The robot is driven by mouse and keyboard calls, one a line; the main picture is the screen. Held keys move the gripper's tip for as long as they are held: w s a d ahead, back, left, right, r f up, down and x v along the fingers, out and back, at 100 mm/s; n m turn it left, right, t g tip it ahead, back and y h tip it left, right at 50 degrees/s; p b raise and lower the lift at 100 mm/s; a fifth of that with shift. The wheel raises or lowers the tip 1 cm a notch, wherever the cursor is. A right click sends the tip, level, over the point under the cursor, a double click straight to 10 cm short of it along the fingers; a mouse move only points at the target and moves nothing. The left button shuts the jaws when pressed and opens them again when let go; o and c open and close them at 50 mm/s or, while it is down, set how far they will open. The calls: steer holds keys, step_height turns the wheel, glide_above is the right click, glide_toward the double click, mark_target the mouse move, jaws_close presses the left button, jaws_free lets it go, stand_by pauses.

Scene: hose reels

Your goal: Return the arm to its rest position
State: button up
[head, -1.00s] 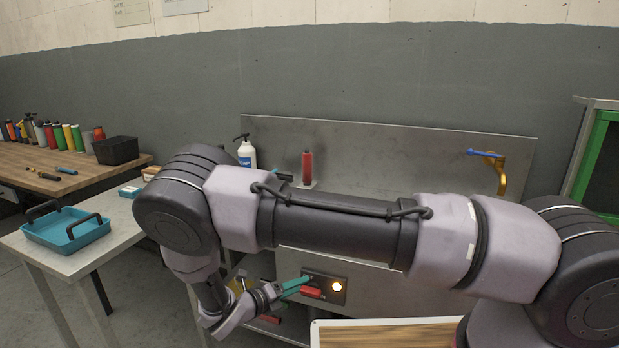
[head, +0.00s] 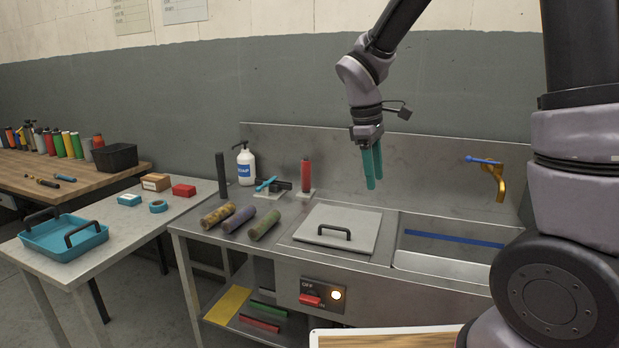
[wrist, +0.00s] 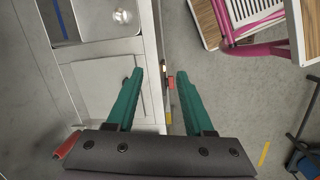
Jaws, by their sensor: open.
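My gripper (head: 373,166) hangs in the air above the metal sink bench, with its teal fingers pointing down. In the wrist view my gripper (wrist: 152,95) is open, with a clear gap between the fingers and nothing held. My arm rises from the right side of the head view and bends down to the gripper. Below it is the square metal lid (head: 325,242) with a black handle, which appears closed. The red switch (head: 312,300) sits on the front panel beside a lit lamp (head: 336,294).
Several rolled cylinders (head: 241,218), a soap bottle (head: 246,166) and a red cylinder (head: 306,176) stand or lie on the bench. A brass tap (head: 497,183) is over the basin at right. A side table (head: 110,248) holds a blue tray (head: 62,238).

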steer(key=s+d+r+m+t+y, duration=0.4)
steer(key=s+d+r+m+t, duration=0.2)
steer(key=s+d+r+m, duration=0.4)
steer(key=s+r+m, duration=0.3)
steer(key=r+m, duration=0.2)
steer(key=shift+s+r+m+t, duration=0.15)
steer(key=shift+s+m+t, duration=0.05)
steer(key=shift+m+t, duration=0.2)
